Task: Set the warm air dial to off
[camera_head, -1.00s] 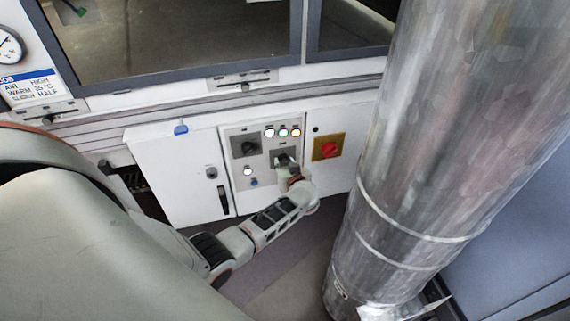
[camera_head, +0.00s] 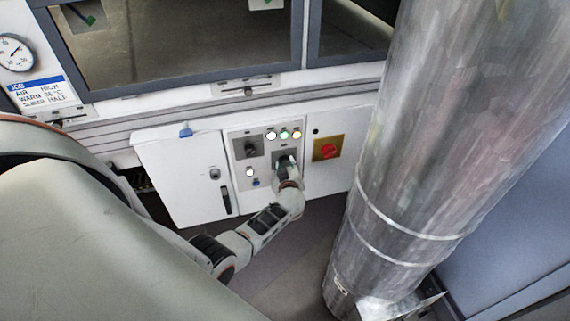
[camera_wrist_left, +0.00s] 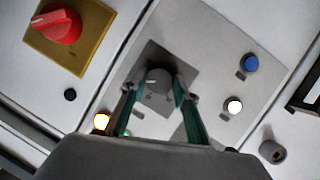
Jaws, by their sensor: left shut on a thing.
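A dark round dial (camera_wrist_left: 158,80) with a pale mark sits on a grey plate in the left wrist view. My left gripper (camera_wrist_left: 155,84) has one finger on each side of this dial and is shut on it. In the head view my left gripper (camera_head: 287,168) is at the right-hand plate of the control panel (camera_head: 237,172) and covers most of the dial. A second black dial (camera_head: 250,149) is up and to the left of it, free of the gripper. The dial labels are too small to read. My right gripper is not in view.
A red switch on a yellow plate (camera_head: 327,149) is right of the panel. Lit lamps (camera_head: 284,135) sit above the gripped dial, and a blue button (camera_wrist_left: 251,63) is nearby. A white cabinet door (camera_head: 185,180) is left. A large metal duct (camera_head: 430,150) stands at the right.

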